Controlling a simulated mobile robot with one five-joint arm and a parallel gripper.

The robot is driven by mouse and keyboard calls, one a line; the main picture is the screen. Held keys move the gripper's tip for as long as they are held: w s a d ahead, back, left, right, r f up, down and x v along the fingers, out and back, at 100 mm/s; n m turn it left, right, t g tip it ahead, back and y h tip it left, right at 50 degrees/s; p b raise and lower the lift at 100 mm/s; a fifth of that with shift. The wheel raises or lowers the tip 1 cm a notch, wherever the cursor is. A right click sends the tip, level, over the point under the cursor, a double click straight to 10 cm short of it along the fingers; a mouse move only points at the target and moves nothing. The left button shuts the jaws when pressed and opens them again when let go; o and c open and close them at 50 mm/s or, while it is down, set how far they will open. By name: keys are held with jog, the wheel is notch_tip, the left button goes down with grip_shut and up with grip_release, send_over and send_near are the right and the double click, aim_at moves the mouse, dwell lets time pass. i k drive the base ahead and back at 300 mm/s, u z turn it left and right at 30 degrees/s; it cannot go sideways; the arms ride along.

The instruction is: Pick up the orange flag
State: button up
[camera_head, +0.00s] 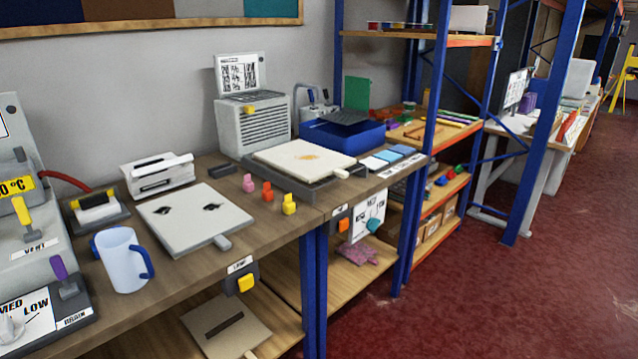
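A small orange piece (268,192), which looks like the orange flag, stands upright on the wooden workbench (190,262). It is between a pink piece (249,184) at its left and a yellow piece (289,205) at its right, with small gaps. My gripper is not in view.
A white board (193,232) with dark marks lies left of the pieces. A second white board (303,158) on a dark base is behind them. A white mug (123,262) stands near the front edge. Blue posts (313,295) rise at the right; red floor (480,310) is clear.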

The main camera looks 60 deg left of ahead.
aim_at(267, 193)
jog(key=u, duration=0.05)
jog(key=i, duration=1.6)
jog(key=u, duration=4.55)
jog(key=i, duration=1)
jog(key=z, duration=0.05)
